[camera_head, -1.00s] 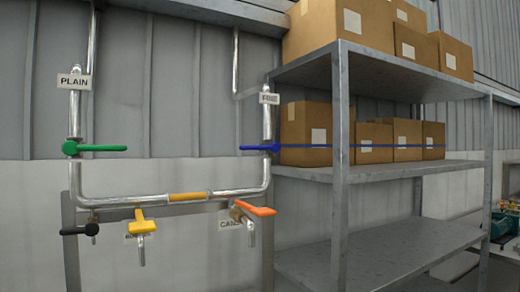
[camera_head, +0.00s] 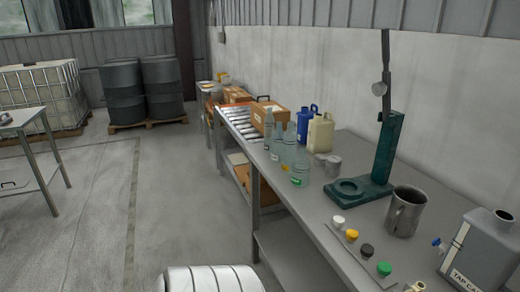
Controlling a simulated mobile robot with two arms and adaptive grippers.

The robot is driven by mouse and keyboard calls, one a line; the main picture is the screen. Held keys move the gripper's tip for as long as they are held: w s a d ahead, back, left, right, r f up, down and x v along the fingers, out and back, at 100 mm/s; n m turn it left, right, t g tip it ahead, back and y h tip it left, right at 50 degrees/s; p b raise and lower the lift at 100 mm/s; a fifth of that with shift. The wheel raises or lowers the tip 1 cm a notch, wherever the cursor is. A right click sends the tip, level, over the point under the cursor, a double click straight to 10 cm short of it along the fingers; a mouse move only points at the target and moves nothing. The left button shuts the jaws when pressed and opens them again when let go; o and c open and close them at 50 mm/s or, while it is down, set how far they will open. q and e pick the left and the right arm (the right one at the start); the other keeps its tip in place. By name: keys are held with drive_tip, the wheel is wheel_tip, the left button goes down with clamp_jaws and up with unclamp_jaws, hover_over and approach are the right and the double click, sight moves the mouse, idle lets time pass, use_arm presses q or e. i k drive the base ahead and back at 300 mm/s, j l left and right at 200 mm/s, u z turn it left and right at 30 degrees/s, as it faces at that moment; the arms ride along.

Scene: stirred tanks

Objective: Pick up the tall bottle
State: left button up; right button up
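Several clear glass bottles stand close together on the long grey bench. A tall narrow bottle (camera_head: 268,132) is at the back left of the group, and another slim-necked bottle (camera_head: 290,142) stands in front of it to the right. A shorter, wider bottle (camera_head: 300,172) with a green and yellow label is nearest. They partly overlap, and I cannot tell for sure which is tallest. All stand upright. Neither of my grippers is in view.
A blue jug (camera_head: 306,124) and a cream canister (camera_head: 321,134) stand behind the bottles. A green press stand (camera_head: 388,150), a metal jug (camera_head: 405,212), coloured caps (camera_head: 353,235) and a grey tank (camera_head: 482,250) are nearer. The floor (camera_head: 190,200) left of the bench is open.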

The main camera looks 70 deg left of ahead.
sight(290, 138)
drive_tip(key=u, duration=2.1)
